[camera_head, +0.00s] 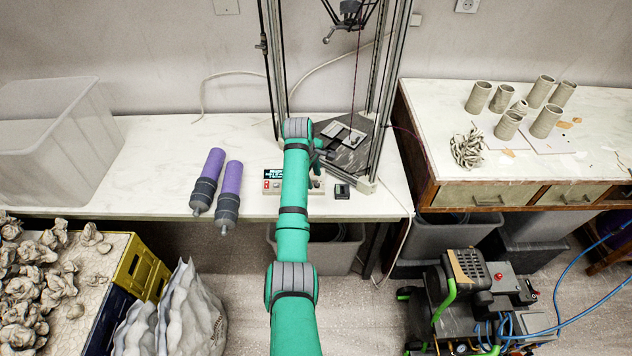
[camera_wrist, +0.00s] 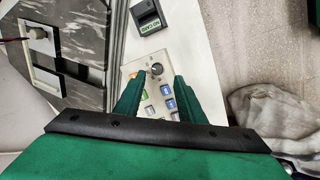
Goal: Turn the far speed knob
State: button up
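A light control panel (camera_wrist: 150,92) lies on the table in the wrist view, with a dark round knob (camera_wrist: 156,68) near its upper end and several coloured buttons below. In the head view the panel (camera_head: 271,184) is partly hidden behind my arm. My gripper (camera_wrist: 158,77) has its two green fingers apart, with panel and buttons showing between them. The knob appears in line with the gap, around the fingertips; I cannot tell whether they touch it. In the head view my gripper (camera_head: 327,150) is small and partly hidden by my arm.
A small black labelled box (camera_head: 342,191) sits beside the panel; it also shows in the wrist view (camera_wrist: 149,16). The metal printer frame (camera_head: 390,90) stands close by, with a dark plate (camera_head: 352,160) at its base. Two purple-grey cylinders (camera_head: 229,190) lie to the left.

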aim_at(317, 183)
jog(key=shift+d+x, duration=0.2)
jog(key=shift+x, duration=0.75)
jog(key=shift+d+x, duration=0.2)
jog(key=shift+x, duration=0.8)
jog(key=shift+w+r, duration=0.1)
jog(key=shift+c, duration=0.2)
grip_shut()
jog(key=m, duration=0.4)
jog(key=shift+g, duration=0.3)
jog(key=shift+m+y, duration=0.5)
jog(key=shift+m, duration=1.4)
